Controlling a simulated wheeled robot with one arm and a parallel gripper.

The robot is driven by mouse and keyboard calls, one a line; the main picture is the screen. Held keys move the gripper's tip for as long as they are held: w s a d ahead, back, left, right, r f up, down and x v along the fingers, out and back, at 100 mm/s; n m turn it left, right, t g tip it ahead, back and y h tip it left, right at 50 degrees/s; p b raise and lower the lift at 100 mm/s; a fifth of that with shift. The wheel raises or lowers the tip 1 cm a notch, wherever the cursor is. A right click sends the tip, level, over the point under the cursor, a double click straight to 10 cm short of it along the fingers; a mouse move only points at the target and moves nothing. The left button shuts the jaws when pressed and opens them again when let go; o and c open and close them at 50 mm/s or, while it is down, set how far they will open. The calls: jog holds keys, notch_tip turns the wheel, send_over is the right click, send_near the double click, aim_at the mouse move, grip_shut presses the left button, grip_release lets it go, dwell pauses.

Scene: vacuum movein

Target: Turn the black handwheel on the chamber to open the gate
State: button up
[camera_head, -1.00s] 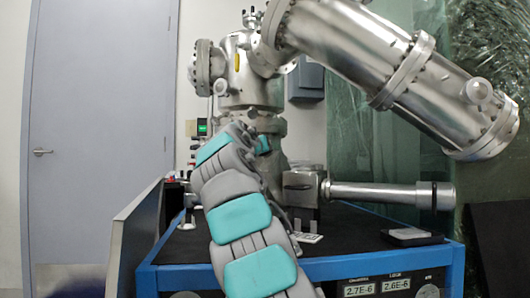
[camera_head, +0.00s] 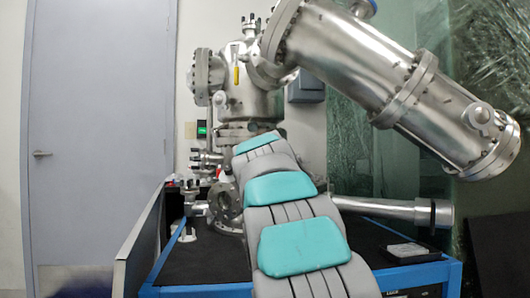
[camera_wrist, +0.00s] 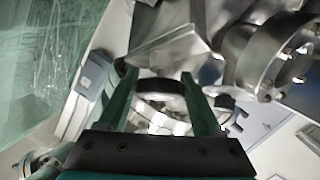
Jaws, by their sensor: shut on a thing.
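The steel chamber (camera_head: 252,102) stands on the blue-framed bench in the head view. My teal and grey arm reaches up in front of it and hides my gripper and the handwheel there. In the wrist view, my gripper (camera_wrist: 158,78) has its two green fingers on either side of a dark, rounded piece, which looks like the rim of the black handwheel (camera_wrist: 160,86). The fingers are shut on it. The rest of the wheel is hard to make out against bright metal parts. I cannot tell the state of the gate.
A large steel cylinder (camera_head: 400,85) slants across the upper right. A horizontal steel tube (camera_head: 390,209) sticks out to the right over the black bench top. A flat panel (camera_head: 138,240) edges the bench's left side. A closed door (camera_head: 95,140) is at left.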

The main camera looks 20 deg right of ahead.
jog(key=shift+r+n+y+p, duration=0.2)
jog(key=shift+n+y+p, duration=0.8)
jog(key=shift+p, duration=0.9)
jog(key=shift+f+n, duration=0.15)
jog(key=shift+n, duration=0.15)
jog(key=o, duration=1.4)
jog(key=v, duration=0.7)
jog(key=shift+s+a, duration=0.2)
jog(key=shift+s, duration=0.15)
